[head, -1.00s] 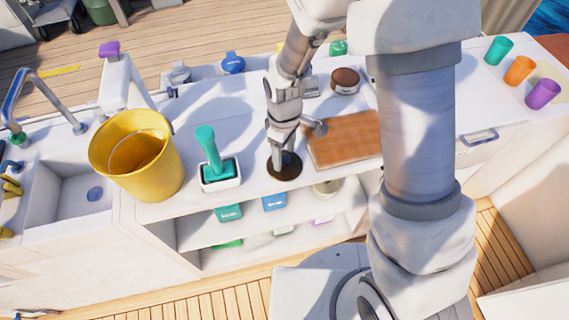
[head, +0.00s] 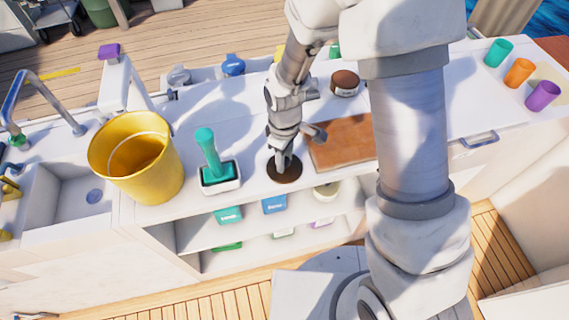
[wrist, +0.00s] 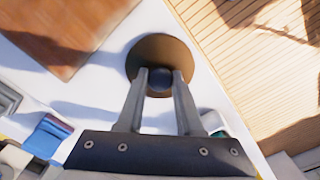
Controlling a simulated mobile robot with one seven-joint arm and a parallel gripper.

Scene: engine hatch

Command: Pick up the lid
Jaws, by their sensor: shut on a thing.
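The lid (head: 289,174) is a flat, round, dark brown disc near the front edge of the white counter, just left of the brown board. In the wrist view the lid (wrist: 158,46) has a dark round knob (wrist: 159,79) in its middle. My gripper (head: 283,158) points down at the lid from above. In the wrist view the two fingers of my gripper (wrist: 160,76) stand on either side of the knob, shut on it. I cannot tell whether the lid touches the counter or is slightly raised. The fingers hide part of the lid.
A brown board (head: 342,142) lies close to the right. A teal-handled tool in a white-rimmed holder (head: 220,182) and a yellow bucket (head: 137,160) stand to the left. A brown-topped jar (head: 345,84) is behind. Open shelves with boxes (head: 274,204) lie below the counter edge.

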